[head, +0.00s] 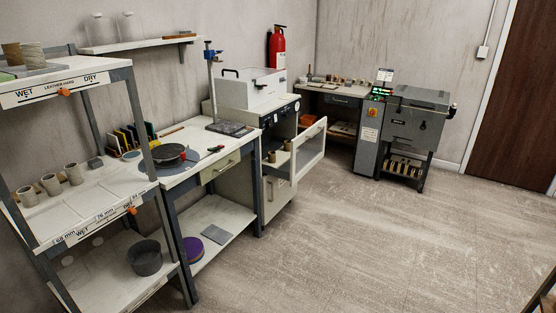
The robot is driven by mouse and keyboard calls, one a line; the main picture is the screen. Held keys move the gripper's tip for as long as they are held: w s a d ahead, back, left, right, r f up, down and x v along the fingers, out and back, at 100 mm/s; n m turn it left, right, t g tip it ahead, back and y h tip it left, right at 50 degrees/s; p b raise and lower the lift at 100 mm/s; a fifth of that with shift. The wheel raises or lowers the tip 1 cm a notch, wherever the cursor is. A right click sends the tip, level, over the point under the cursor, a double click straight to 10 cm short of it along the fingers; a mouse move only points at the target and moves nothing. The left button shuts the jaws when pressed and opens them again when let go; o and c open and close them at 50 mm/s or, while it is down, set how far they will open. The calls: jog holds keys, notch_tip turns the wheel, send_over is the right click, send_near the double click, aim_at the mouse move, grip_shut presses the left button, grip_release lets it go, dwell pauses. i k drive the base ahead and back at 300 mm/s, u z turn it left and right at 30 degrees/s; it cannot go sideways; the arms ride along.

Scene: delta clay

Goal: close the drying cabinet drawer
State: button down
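The drying cabinet (278,200) is the pale unit past the workbench, with a white box on its top. Its upper front, a pale frame with a see-through pane (311,151), stands out from the cabinet body, so this part is open. Whether it slides or is hinged is hard to tell from here. Two small brown cups (271,157) stand in the opening behind it. The lower front of the cabinet looks shut. My gripper is not in view.
A shelf rack (85,205) with cups and a dark bucket stands at near left, beside a workbench (205,168). A grey machine (418,125) stands at the back right. The floor (390,230) in front of the cabinet is clear. A dark edge shows at bottom right.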

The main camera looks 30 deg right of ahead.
aim_at(300, 162)
jog(key=z, duration=0.75)
jog(key=i, duration=1.7)
jog(key=u, duration=0.65)
